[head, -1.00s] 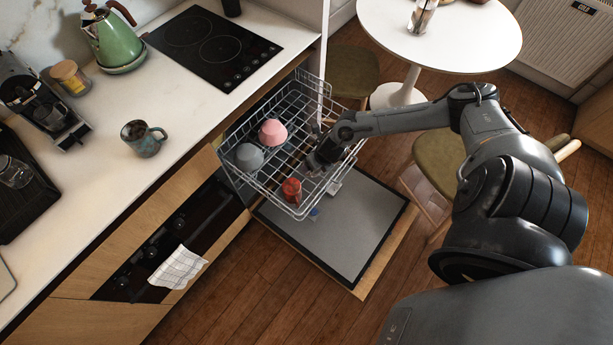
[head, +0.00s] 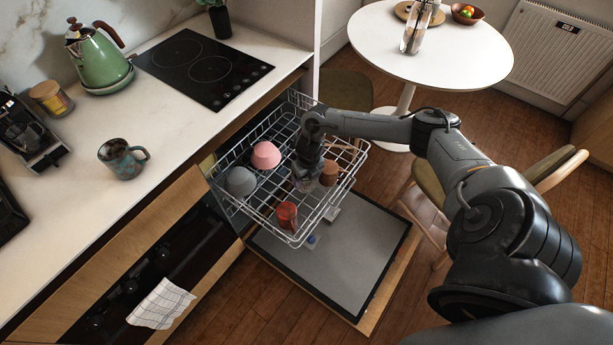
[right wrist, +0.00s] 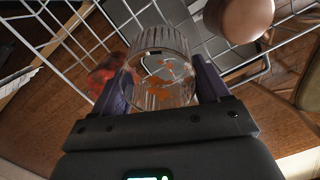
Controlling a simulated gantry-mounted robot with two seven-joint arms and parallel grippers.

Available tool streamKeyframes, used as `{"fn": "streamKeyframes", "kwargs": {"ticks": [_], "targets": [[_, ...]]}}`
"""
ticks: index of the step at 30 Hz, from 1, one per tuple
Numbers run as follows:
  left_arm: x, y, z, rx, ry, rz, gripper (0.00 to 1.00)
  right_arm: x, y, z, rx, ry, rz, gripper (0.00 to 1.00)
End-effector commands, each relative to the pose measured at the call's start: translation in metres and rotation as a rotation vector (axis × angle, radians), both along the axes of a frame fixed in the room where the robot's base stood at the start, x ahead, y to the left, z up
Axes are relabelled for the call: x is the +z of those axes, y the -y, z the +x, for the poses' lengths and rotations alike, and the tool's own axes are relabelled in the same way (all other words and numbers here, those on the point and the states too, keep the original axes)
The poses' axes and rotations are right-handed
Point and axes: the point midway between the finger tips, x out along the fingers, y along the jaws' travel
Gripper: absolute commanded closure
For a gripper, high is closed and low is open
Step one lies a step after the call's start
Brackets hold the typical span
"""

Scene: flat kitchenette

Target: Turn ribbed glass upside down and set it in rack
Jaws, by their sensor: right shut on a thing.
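The ribbed glass (right wrist: 158,72) is clear, with orange patches, and sits between the two fingers of my right gripper (right wrist: 165,88) in the right wrist view. The gripper is shut on it. In the head view my right gripper (head: 306,178) points down over the middle of the pulled-out dishwasher rack (head: 262,212). The glass shows only faintly there, low among the wires. I cannot tell whether it touches the rack or which way its mouth faces. My left gripper is not in view.
The rack also holds a pink bowl (head: 266,155), a grey bowl (head: 241,181), a red cup (head: 287,214) and a brown cup (head: 329,172). The open dishwasher door (head: 345,255) lies below. A mug (head: 122,160) stands on the counter at left.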

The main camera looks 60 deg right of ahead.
Motion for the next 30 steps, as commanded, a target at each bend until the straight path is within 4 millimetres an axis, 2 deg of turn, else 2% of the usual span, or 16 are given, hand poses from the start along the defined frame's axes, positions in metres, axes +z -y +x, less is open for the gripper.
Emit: {"fn": "streamKeyframes", "kwargs": {"ticks": [1, 18, 30], "targets": [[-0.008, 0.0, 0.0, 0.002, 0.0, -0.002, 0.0, -0.008, 0.0, 0.0, -0.001, 0.001, 0.0, 0.7], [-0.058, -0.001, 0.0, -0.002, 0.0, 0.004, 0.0, -0.064, 0.0, 0.0, 0.0, 0.002, -0.001, 0.7], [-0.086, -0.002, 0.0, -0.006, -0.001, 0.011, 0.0, -0.099, 0.0, 0.0, 0.0, 0.002, -0.001, 0.7]]}}
